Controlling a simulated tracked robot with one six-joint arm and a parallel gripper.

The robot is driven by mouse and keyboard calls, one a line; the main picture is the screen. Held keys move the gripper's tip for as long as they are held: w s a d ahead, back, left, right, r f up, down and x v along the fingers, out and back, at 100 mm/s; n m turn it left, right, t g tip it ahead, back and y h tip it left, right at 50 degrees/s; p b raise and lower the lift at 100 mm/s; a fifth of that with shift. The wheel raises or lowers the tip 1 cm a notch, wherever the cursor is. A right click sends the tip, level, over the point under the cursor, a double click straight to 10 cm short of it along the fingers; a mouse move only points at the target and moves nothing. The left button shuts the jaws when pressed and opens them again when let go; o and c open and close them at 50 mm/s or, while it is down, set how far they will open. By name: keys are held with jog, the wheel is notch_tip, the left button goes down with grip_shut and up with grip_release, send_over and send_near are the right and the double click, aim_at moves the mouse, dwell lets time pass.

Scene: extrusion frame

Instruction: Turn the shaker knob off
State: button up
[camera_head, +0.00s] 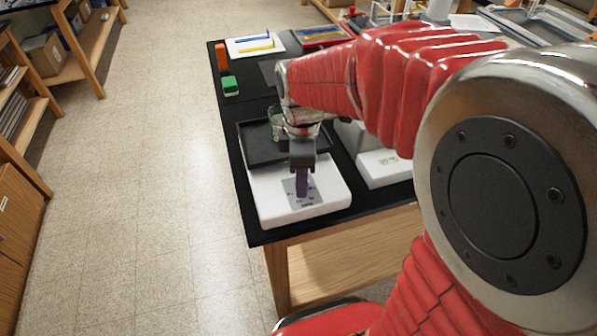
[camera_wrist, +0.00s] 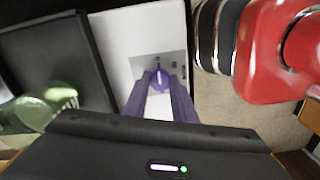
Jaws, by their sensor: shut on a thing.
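The shaker (camera_head: 330,196) is a white box with a grey control panel and a black platform (camera_head: 250,145) behind it, near the front corner of the black table. In the head view the fingers hide the knob.
A clear greenish glass vessel (camera_wrist: 50,100) stands by the black platform. A second white device (camera_head: 382,168) is right of the shaker. Orange (camera_head: 221,56) and green (camera_head: 230,86) blocks lie on the table's left edge. The floor at left is open.

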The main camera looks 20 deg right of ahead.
jog(key=shift+n, duration=0.3)
jog(key=o, duration=1)
jog(key=shift+o, duration=0.2)
jog(key=shift+r, duration=0.15)
notch_tip(320, 180, up, 13)
jog(key=shift+r, duration=0.2)
dwell(0.3)
